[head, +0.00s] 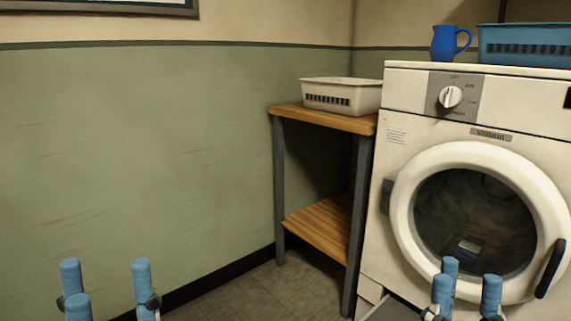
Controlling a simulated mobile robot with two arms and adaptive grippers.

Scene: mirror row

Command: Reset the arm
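My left gripper (106,283) shows at the bottom left, with blue fingertips pointing up and spread apart. It is open and empty, in front of the green wall. My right gripper (466,285) shows at the bottom right, in front of the lower part of the washing machine (410,115). Its blue fingertips are also apart with nothing between them. The arms behind both grippers are below the picture edge.
The washer's round door (408,215) is shut. A blue jug (446,43) and a blue basket (525,45) stand on the washer. A wooden side table (318,116) holds a white basket (341,94). An open drawer (392,308) shows low down. Floor at centre bottom is clear.

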